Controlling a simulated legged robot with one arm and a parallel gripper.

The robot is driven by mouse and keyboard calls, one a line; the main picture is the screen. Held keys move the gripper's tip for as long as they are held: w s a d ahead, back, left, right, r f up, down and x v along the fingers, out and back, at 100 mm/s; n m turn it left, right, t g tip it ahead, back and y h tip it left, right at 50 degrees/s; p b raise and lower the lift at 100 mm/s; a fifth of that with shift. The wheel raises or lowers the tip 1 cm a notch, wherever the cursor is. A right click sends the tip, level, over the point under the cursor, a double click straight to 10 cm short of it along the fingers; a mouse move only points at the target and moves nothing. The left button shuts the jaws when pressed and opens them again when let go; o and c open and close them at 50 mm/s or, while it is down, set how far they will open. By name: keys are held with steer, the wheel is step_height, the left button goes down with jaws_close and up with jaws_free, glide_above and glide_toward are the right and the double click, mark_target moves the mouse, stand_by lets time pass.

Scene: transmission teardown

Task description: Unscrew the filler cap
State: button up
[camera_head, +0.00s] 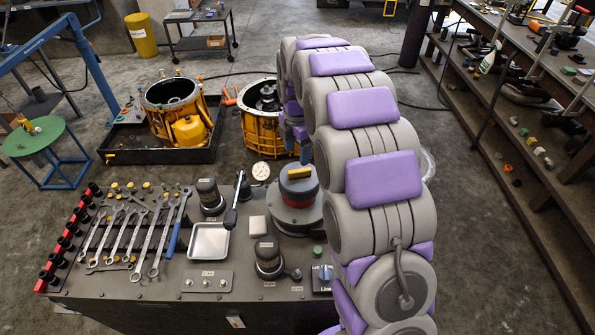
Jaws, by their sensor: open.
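A round grey cap with a yellow bar across its top (299,174) and a red band below it sits on a wide grey round base (293,215) at the workbench's back right. It looks like the filler cap. My arm arches over from the right, and its end comes down behind the cap. My gripper (303,155) is small in view, partly hidden by the arm, just above and behind the cap. It is open, with nothing seen between its fingers. I cannot tell whether it touches the cap.
The dark workbench holds several wrenches (160,240), a metal tray (209,241), dark cylindrical parts (268,258), a gauge (261,171) and a blue knob (323,274). Shelving (520,120) runs along the right. Open floor lies between.

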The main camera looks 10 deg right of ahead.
mark_target(299, 170)
steer(key=shift+m, duration=0.8)
steer(key=m, duration=0.2)
steer(key=shift+d+m, duration=0.3)
step_height(299, 170, down, 6)
steer(key=shift+d+f+b, duration=0.1)
steer(key=shift+b, duration=0.5)
steer(key=shift+a+f, duration=0.25)
steer(key=shift+f, duration=0.4)
steer(key=shift+d, duration=0.2)
steer(key=c, duration=0.3)
steer(key=shift+a, duration=0.1)
jaws_close()
